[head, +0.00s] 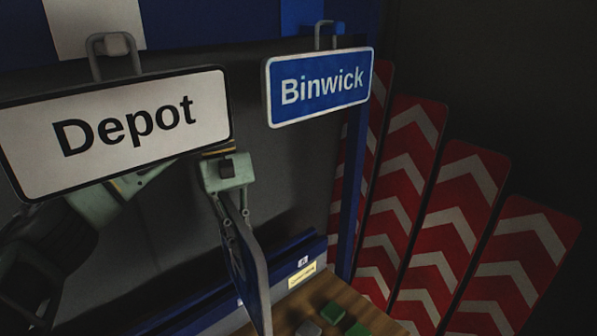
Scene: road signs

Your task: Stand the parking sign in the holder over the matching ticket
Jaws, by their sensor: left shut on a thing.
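My left gripper (236,222) hangs at the centre, pointing down, shut on a flat sign panel (256,275). The panel is upright and almost edge-on, with a grey rim and a sliver of blue face, so its symbol cannot be read; it is likely the parking sign. A blue rail (283,262) runs along the back of the wooden bench, right of the panel. It carries a small white label (303,261) and a lit yellow ticket (302,275), too small to read. The panel hides part of the rail and any holder slot behind it. My right gripper is out of view.
A white Depot sign (190,125) and a blue Binwick sign (320,87) hang from hooks above. Several red-and-white chevron boards (415,160) lean at the right. Green blocks (334,313) and a grey piece (308,328) lie on the wooden bench (285,313).

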